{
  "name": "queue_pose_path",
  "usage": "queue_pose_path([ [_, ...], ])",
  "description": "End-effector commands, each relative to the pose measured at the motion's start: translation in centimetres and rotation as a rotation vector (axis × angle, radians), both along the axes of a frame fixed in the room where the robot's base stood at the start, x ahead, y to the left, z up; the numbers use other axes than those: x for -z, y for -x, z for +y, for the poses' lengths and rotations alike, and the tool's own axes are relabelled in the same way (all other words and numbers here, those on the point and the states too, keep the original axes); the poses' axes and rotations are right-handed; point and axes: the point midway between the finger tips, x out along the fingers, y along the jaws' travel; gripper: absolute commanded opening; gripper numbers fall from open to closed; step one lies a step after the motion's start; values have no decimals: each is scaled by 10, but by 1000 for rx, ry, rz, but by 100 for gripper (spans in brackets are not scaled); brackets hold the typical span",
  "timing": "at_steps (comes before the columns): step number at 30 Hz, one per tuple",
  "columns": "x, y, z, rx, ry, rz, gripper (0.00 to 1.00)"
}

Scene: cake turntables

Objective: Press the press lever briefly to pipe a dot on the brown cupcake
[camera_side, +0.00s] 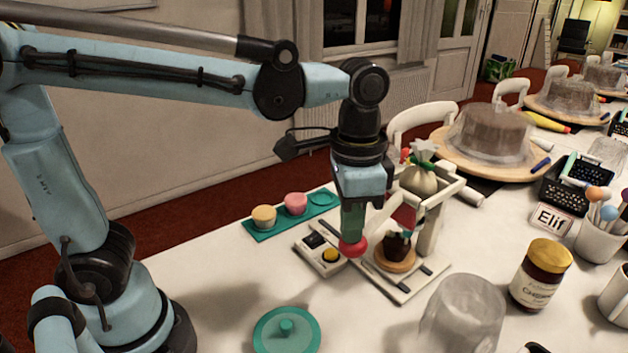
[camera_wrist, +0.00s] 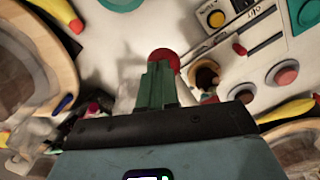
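The brown cupcake (camera_side: 397,246) stands on a round wooden disc (camera_side: 395,262) in the white piping press (camera_side: 432,225). It also shows beside my fingers in the wrist view (camera_wrist: 206,77). A pale piping bag (camera_side: 419,181) hangs in the press above it. The red ball (camera_side: 353,247), apparently the press lever's knob, is left of the cupcake. My gripper (camera_side: 352,232) points down with its green fingers together, tips at the top of the ball. In the wrist view the ball (camera_wrist: 164,57) shows just beyond the fingertips. Fingers and bag partly hide the lever and nozzle.
A small box with a yellow button (camera_side: 330,256) sits left of the press. A green tray (camera_side: 260,232) holds a yellow cupcake (camera_side: 264,217) and a pink one (camera_side: 296,203). A clear cup (camera_side: 463,315), a jar (camera_side: 541,273) and a green lid (camera_side: 286,335) stand nearby.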

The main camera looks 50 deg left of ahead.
Motion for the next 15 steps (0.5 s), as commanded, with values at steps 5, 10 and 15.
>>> queue_pose_path([
  [5, 5, 0, 0, 0, 0, 2, 0],
  [10, 10, 1, 0, 0, 0, 2, 0],
  [15, 15, 1, 0, 0, 0, 2, 0],
])
